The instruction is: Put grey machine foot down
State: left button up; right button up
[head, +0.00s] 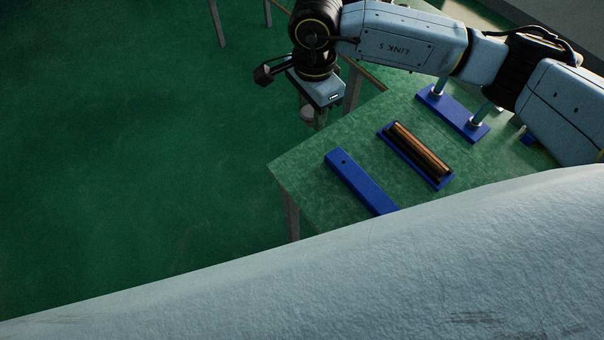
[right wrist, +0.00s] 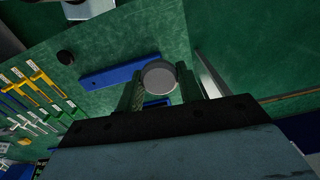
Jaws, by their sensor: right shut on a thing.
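The grey machine foot (right wrist: 159,76) shows in the right wrist view as a round grey disc between the two fingers of my right gripper (right wrist: 160,88). The gripper is shut on it. In the head view my right gripper (head: 319,113) hangs pointing down at the far left side of the green bench (head: 300,178). The foot (head: 307,114) shows there as a small pale round shape low beside the fingers, seen against the floor past the bench edge. I cannot tell its height. My left gripper is not in view.
On the bench lie a blue bar (head: 358,180), a blue holder with brown rods (head: 420,153) and a blue base with posts (head: 452,112). The right wrist view shows several yellow-handled tools (right wrist: 42,80) and a dark round piece (right wrist: 65,57). A pale surface hides the head view's lower part.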

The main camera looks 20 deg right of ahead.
notch_tip(320, 180, down, 6)
jog(key=s+a+f+m, duration=0.1)
jog(key=s+a+m, duration=0.15)
jog(key=m, duration=1.15)
jog(key=m+b, duration=0.2)
send_near(303, 177)
notch_tip(303, 177, down, 6)
jog(key=shift+f, duration=0.15)
jog(key=o, duration=0.6)
jog(key=shift+f, duration=0.15)
jog(key=o, duration=0.4)
jog(key=shift+o, duration=0.2)
